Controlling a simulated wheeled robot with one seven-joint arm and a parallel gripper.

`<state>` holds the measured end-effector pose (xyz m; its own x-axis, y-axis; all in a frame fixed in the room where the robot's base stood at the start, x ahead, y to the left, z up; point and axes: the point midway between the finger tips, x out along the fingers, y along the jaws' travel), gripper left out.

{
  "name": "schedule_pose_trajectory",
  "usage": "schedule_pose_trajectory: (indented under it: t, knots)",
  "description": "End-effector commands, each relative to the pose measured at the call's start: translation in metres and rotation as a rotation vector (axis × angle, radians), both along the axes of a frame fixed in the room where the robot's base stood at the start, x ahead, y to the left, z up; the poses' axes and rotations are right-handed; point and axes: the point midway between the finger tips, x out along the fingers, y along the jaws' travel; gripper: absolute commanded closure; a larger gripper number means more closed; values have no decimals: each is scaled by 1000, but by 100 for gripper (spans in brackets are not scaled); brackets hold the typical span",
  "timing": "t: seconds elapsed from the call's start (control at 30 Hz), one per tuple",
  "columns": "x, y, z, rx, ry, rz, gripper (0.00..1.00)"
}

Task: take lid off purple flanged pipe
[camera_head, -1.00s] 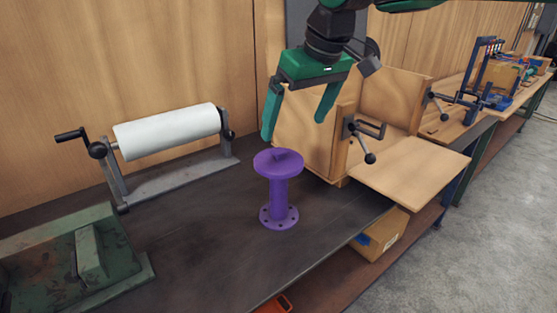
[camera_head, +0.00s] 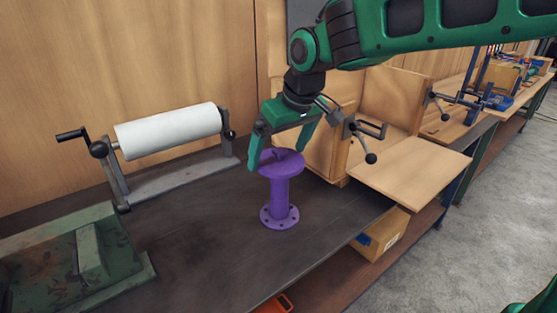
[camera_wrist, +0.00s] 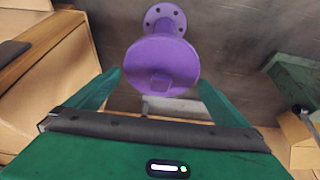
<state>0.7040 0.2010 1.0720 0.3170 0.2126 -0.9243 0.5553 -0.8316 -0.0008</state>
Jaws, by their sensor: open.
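The purple flanged pipe (camera_head: 280,195) stands upright on the dark workbench, its round base flange with bolt holes on the surface. In the wrist view my gripper's fingers (camera_wrist: 152,84) are spread to either side of the lid, with nothing held.
A white roll on a metal stand (camera_head: 168,132) is at left behind the pipe. A green metal block (camera_head: 75,255) is front left. A wooden box with clamp handles (camera_head: 405,165) stands close at right. The bench (camera_head: 200,235) around the pipe's base is clear.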

Motion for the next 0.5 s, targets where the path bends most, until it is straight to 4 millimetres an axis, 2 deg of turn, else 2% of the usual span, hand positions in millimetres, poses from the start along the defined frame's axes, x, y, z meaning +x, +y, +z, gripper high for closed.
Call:
schedule_pose_trajectory:
  t: [0.23, 0.27, 0.37, 0.5]
  knots:
    - [1, 0, -2, -1, 0, 0, 0]
    - [1, 0, -2, -1, 0, 0, 2]
    - [1, 0, -2, -1, 0, 0, 26]
    - [1, 0, -2, -1, -1, 0, 28]
